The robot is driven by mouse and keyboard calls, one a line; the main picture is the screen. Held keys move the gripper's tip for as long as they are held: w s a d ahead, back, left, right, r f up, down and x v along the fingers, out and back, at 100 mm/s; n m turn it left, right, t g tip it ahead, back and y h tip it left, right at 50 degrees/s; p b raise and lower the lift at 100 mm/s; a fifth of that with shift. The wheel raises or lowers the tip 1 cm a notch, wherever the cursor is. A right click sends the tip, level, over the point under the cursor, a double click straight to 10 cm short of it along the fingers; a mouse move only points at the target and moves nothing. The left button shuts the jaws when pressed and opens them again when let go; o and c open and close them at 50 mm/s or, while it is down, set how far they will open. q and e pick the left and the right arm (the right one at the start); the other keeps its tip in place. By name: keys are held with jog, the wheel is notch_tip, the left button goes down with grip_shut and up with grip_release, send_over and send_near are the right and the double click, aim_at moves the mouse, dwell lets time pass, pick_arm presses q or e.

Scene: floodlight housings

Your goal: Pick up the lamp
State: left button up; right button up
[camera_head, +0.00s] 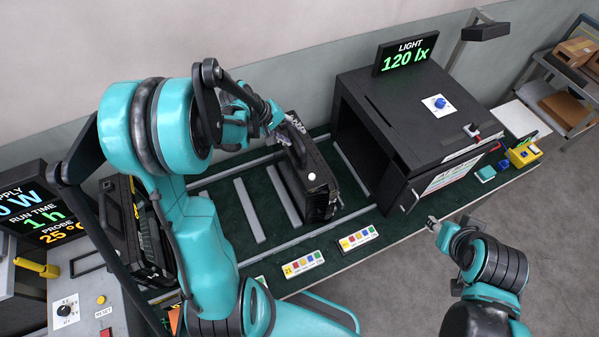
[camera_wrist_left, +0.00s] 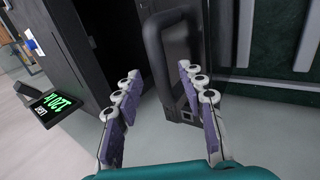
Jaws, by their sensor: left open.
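A black floodlight lamp (camera_head: 318,190) stands upright on the dark green bench, with its carrying handle (camera_head: 297,138) on top. In the left wrist view the lamp's handle (camera_wrist_left: 160,62) lies ahead of the fingers, toward the gap between them. My left gripper (camera_head: 279,122) is open beside the handle at the lamp's back end; I cannot tell whether it touches. Its two purple-padded fingers (camera_wrist_left: 155,88) show apart with nothing between the pads. A second black lamp (camera_head: 122,215) stands at the left, partly behind my left arm. My right gripper (camera_head: 434,224) is small, away from the lamps, its opening unclear.
A black test box (camera_head: 425,115) with an open front stands right of the lamp, under a light display (camera_head: 405,53) reading 120 lx. Grey rails (camera_head: 249,211) cross the bench. Label strips (camera_head: 303,263) line its front edge. A control panel (camera_head: 85,312) is lower left.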

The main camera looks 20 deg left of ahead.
pick_arm(q)
jog(key=shift+x, duration=1.45)
jog(key=shift+s, duration=0.1)
grip_shut()
jog(key=shift+r, duration=0.15)
